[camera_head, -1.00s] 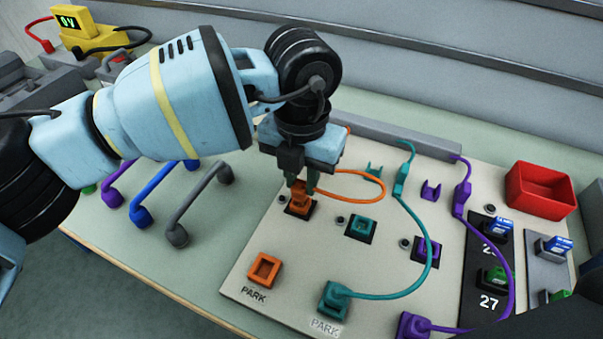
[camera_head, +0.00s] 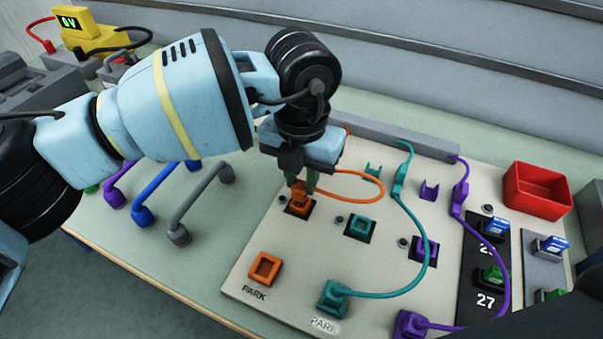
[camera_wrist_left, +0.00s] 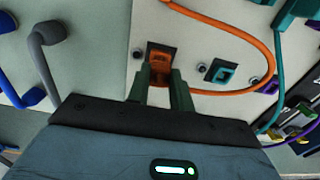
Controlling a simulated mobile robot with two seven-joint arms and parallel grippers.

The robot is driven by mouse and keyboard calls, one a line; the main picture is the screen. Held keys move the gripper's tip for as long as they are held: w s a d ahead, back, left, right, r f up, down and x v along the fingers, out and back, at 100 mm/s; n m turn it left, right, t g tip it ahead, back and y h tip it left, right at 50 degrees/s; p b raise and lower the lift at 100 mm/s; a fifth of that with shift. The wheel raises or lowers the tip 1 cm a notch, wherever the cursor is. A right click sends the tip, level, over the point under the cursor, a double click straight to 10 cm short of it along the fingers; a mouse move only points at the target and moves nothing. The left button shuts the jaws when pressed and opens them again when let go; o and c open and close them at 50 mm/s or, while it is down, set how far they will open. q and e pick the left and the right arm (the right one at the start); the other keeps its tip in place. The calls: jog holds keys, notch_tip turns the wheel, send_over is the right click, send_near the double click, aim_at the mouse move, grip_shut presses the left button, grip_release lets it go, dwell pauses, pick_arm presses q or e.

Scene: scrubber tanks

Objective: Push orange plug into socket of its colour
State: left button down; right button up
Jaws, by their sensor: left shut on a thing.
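The orange plug (camera_head: 300,192) is at the orange socket (camera_head: 299,209) on the light panel, upright, with its orange cable (camera_head: 358,178) looping to the right. My left gripper (camera_head: 304,186) points down from above, shut on the plug. In the left wrist view its two dark green fingers hold the orange plug (camera_wrist_left: 160,70), which covers much of the socket's dark plate (camera_wrist_left: 161,50). I cannot tell how deep the plug sits. The empty orange park holder (camera_head: 265,268) is in front. My right gripper is not in view.
A teal socket (camera_head: 361,226) and a purple socket (camera_head: 427,249) lie to the right. The teal plug (camera_head: 334,298) and purple plug (camera_head: 411,324) are parked at the front, their cables crossing the panel. Grey (camera_head: 200,205) and coloured handles stand left; a red bin (camera_head: 538,190) is at right.

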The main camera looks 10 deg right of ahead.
pick_arm(q)
jog(key=shift+f+b, duration=0.4)
jog(key=shift+f, duration=0.55)
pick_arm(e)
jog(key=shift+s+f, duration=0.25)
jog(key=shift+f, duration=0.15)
pick_arm(q)
jog(key=c, duration=1.2)
grip_release()
jog(key=shift+o, duration=0.6)
jog(key=o, duration=0.4)
jog(key=shift+r+p, duration=2.55)
jog(key=shift+r, duration=1.75)
jog(key=shift+f, duration=0.1)
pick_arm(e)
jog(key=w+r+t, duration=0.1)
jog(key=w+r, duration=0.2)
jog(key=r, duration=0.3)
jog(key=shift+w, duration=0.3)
